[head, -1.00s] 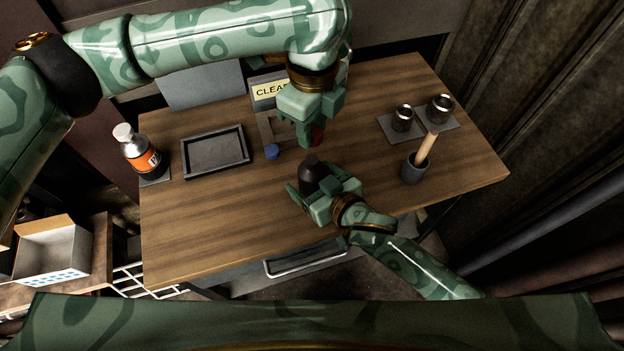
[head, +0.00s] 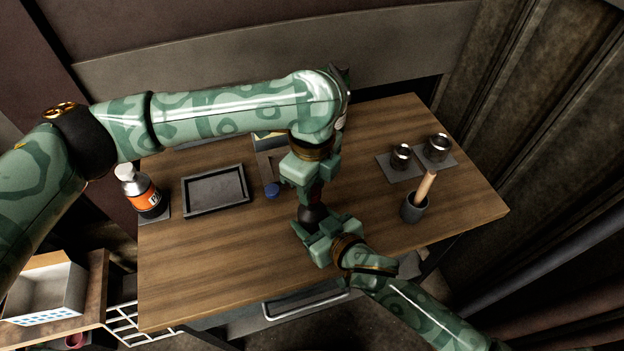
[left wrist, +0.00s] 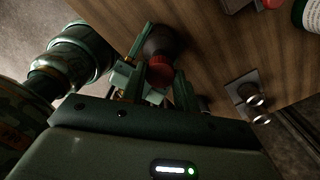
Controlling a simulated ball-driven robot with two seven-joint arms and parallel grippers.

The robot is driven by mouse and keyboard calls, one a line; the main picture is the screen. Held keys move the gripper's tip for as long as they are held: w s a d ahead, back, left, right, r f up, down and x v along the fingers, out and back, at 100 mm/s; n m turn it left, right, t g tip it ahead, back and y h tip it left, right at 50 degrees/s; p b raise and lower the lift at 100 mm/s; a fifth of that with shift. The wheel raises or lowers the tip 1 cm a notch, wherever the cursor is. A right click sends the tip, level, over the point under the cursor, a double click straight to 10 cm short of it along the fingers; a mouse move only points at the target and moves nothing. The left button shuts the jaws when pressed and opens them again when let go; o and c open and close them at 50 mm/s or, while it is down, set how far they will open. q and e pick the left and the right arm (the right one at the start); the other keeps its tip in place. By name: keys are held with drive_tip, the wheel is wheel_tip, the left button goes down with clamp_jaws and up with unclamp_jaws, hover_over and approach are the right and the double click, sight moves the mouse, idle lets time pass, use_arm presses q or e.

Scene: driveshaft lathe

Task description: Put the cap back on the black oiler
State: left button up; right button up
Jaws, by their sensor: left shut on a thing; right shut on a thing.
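The black oiler (head: 312,213) is in my right gripper (head: 314,228), which is shut on its body over the front middle of the table. My left gripper (head: 308,195) is directly above the oiler and points down at it. The left wrist view shows a red cap (left wrist: 159,69) between the left fingers, in line with the dark top of the oiler (left wrist: 160,42). I cannot tell whether the cap touches the oiler. In the head view the left fingers hide the cap.
A blue cap (head: 272,190) lies left of the grippers, near a grey tray (head: 215,188). An orange-labelled bottle (head: 143,193) stands at the left. The front left tabletop is clear.

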sight(312, 218)
idle(0.3)
use_arm(q)
drive_tip(key=shift+f, duration=0.85)
drive_tip(key=shift+f, duration=0.55)
